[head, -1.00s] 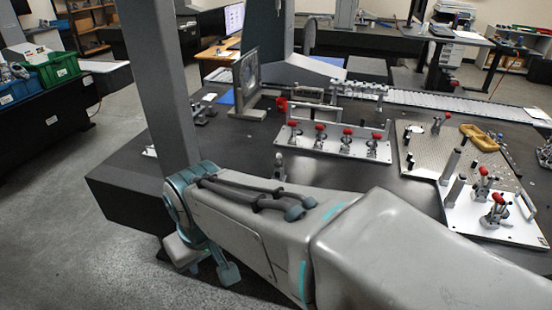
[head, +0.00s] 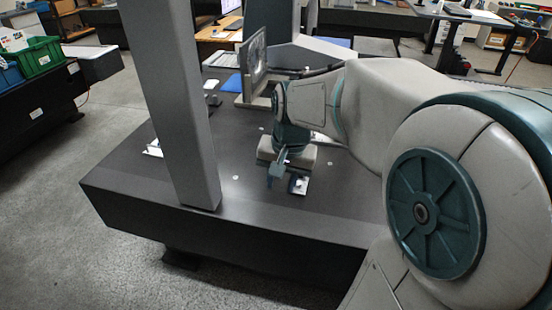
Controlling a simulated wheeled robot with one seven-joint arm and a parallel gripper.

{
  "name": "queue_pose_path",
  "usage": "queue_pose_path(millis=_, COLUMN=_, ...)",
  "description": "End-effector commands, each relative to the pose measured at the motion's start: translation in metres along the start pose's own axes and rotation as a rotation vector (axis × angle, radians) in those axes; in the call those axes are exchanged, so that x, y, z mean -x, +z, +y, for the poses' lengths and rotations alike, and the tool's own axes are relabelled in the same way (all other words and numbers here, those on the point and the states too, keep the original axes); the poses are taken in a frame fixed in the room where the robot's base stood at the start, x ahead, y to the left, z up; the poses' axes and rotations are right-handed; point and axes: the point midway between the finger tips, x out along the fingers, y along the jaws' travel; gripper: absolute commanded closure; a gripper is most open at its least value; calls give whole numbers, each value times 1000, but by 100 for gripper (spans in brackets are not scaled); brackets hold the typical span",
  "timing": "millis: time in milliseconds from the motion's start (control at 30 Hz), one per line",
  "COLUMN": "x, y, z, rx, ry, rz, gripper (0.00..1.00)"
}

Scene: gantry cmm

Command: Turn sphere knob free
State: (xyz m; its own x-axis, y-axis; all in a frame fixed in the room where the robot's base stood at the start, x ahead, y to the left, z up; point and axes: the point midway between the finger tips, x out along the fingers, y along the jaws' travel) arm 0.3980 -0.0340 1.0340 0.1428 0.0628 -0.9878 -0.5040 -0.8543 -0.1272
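I cannot make out a sphere knob for certain in the head view. My gripper (head: 284,178) points down just above the dark table top (head: 240,205), near its front edge and right of the grey column. One teal finger shows clearly. A small blue-dark piece on a pale plate (head: 301,187) is close beside the finger, partly hidden by my gripper. Whether it touches the gripper, and whether a knob is part of it, I cannot tell. The gap between the fingers is too small and dark to judge. My arm hides the right part of the table.
The tall grey column (head: 172,100) stands on the table to the left of my gripper. A framed upright plate (head: 254,66) stands behind. A small pale fixture (head: 153,148) is left of the column. The front left of the table top is clear.

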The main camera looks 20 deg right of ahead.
Motion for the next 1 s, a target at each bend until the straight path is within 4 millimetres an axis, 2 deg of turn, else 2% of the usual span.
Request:
queue_pose_path(millis=33, x=-12, y=-18, z=-1, rx=-77, ry=15, rz=-14, gripper=68)
queue_pose_path(millis=200, x=-41, y=-75, z=-3, rx=-346, ry=74, rz=-30, gripper=68)
queue_pose_path(millis=600, x=-124, y=-191, z=-9, rx=-883, ry=283, rz=108, gripper=68)
queue_pose_path(millis=800, x=-156, y=-230, z=-19, rx=-1053, ry=363, rz=241, gripper=68)
queue_pose_path(millis=1000, x=-172, y=-247, z=-27, rx=-1130, ry=395, rz=326, gripper=68)
